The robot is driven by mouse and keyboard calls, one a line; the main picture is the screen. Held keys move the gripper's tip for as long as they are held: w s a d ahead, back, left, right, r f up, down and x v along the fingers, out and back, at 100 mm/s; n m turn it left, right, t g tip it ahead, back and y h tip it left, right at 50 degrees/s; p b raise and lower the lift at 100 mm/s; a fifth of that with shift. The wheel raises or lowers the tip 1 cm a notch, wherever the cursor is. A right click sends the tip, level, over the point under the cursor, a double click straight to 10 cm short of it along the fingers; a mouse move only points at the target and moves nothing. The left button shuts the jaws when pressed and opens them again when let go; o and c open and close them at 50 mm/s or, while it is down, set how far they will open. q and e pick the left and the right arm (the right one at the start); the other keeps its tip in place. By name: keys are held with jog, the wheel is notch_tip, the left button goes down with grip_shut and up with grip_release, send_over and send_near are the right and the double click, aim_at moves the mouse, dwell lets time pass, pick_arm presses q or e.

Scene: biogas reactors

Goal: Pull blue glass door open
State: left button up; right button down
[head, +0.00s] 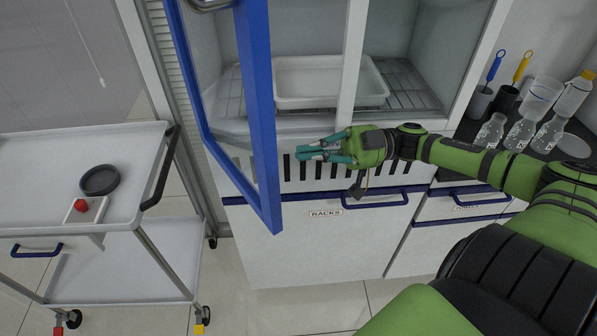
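The blue-framed glass door (262,120) stands swung open at the left of the cabinet, its free edge out toward me. Its lower corner hangs in front of the vented panel. A grey curved metal bar (210,4) shows at the top edge of the view by the door, partly cut off. My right gripper (300,152) is in front of the vented strip below the cabinet opening, just right of the door's free edge. My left gripper is not in view.
A white tray (300,101) sits on the cabinet's wire shelf. Below are drawers with blue handles, one labelled RACKS (325,213). A white trolley (60,150) with a dark dish (100,180) stands left. Glass bottles (522,133) and brushes stand on the right counter.

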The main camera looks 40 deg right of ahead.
jog(key=s+d+r+n+g, duration=0.2)
jog(key=s+r+n+g, duration=0.15)
jog(key=s+g, duration=0.3)
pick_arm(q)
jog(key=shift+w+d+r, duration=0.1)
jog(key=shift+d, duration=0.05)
pick_arm(e)
jog(key=a, duration=1)
jog(key=shift+w, duration=0.4)
jog(key=shift+r, duration=0.1)
